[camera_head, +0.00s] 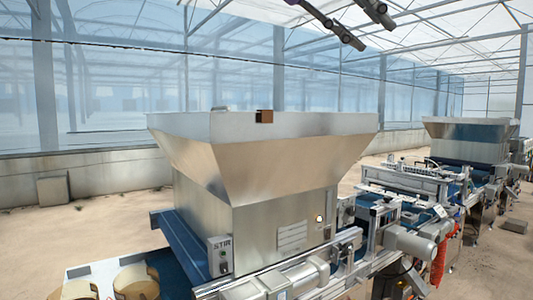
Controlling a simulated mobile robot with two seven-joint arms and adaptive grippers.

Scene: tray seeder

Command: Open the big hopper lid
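The big hopper (255,165) is a large metal funnel on a box body in the middle of the view. Its lid (200,125) shows as a pale grey band across the top and appears to lie down on the rim. A small brown and dark block (265,116), perhaps the handle, sits at the lid's upper edge. My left gripper (377,35) is at the top edge, high above and right of the block. Its two dark fingers are spread apart with nothing between them. It touches nothing. My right gripper is out of view.
A conveyor line with machine parts (405,180) runs right to a second, smaller hopper (470,135). A blue belt section (178,240) lies left of the big hopper. A box with a "STIR" label (221,258) is on its front. The air above the lid is clear.

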